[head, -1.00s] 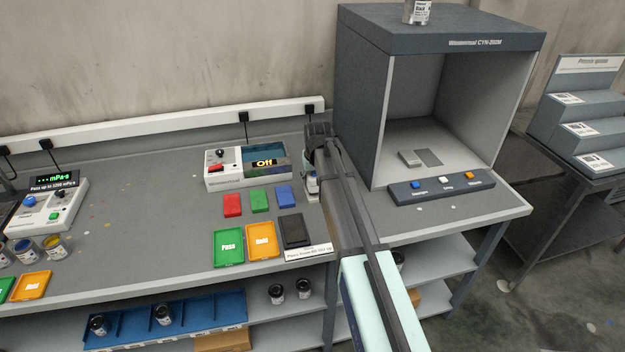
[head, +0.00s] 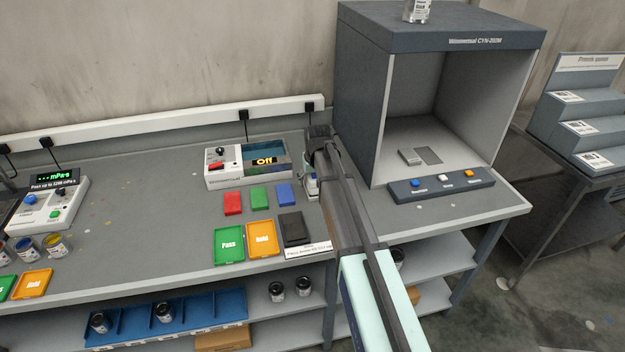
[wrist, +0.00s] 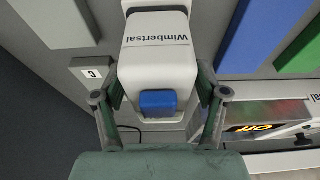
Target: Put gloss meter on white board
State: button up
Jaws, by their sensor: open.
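The gloss meter, a white device with a blue button and the word Wimbertsal, fills the middle of the wrist view (wrist: 158,60). In the head view only a small part of it (head: 313,187) shows beside my arm, on the bench. My gripper (head: 314,160) is over it. In the wrist view my gripper (wrist: 160,94) is open, with one finger on each side of the meter. Whether the fingers touch it I cannot tell. A pale grey-white panel (wrist: 52,20), possibly the white board, lies at upper left in the wrist view; my arm hides that spot in the head view.
Red (head: 233,204), green (head: 259,199) and blue (head: 284,195) boards lie left of my arm. Behind them stands a device with an Off display (head: 222,176). Green and orange trays and a black pad (head: 294,229) lie in front. A booth (head: 440,42) stands right.

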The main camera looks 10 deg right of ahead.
jog(key=b+v, duration=0.2)
jog(key=v, duration=1)
jog(key=shift+b, duration=0.4)
